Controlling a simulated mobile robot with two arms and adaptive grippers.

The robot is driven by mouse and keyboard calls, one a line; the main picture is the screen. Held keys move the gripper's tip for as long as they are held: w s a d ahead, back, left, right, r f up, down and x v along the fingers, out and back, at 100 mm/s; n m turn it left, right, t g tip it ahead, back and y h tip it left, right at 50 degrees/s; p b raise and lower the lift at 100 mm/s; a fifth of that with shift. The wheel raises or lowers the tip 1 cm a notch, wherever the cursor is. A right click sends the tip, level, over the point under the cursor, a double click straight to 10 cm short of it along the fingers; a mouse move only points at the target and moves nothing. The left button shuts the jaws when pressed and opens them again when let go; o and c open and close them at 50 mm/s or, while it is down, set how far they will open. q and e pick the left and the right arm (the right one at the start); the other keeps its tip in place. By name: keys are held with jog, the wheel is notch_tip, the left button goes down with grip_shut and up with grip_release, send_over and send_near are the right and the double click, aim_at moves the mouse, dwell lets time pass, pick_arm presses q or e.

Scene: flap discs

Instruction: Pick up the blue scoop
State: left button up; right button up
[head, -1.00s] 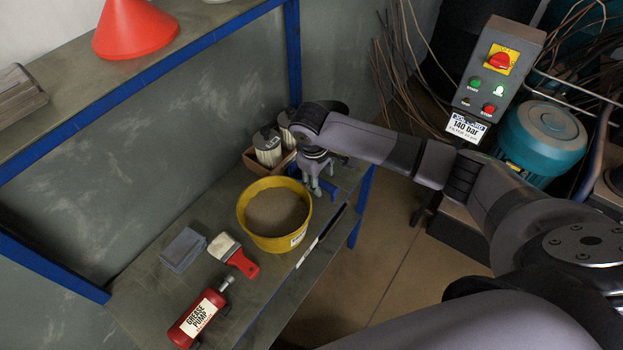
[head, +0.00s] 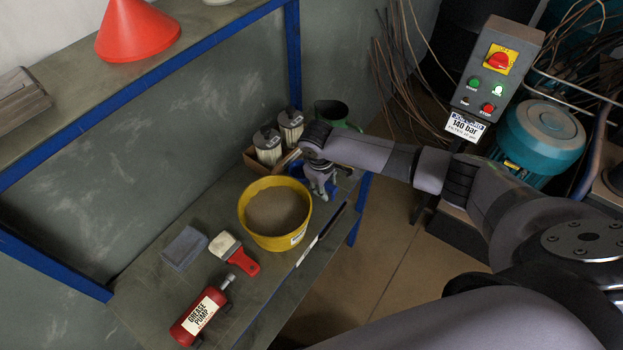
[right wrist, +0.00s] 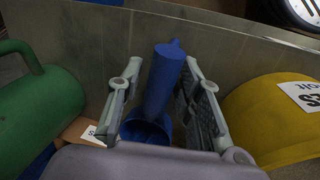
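The blue scoop (right wrist: 163,85) lies between the fingers of my right gripper in the right wrist view. Its handle points up the picture and its round bowl is at the lower end, partly hidden by the gripper body. My right gripper (right wrist: 163,64) is open around the handle; the right finger is close to it and a gap shows on the left. In the head view my right gripper (head: 322,188) points down at the shelf behind the yellow tub, and the scoop (head: 297,169) is mostly hidden by it. My left gripper is not in view.
A yellow tub (head: 245,223) of grainy material stands close beside the gripper. A green can (right wrist: 38,110) is on the other side. Filter cartridges (head: 268,150) sit in a box behind. A brush (head: 240,258), grey cloth (head: 185,248) and red grease pump (head: 198,318) lie nearer.

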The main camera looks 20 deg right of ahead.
grip_shut()
jog(key=shift+r, duration=0.15)
dwell(0.4)
notch_tip(320, 180, up, 20)
jog(key=b, duration=0.1)
dwell(0.4)
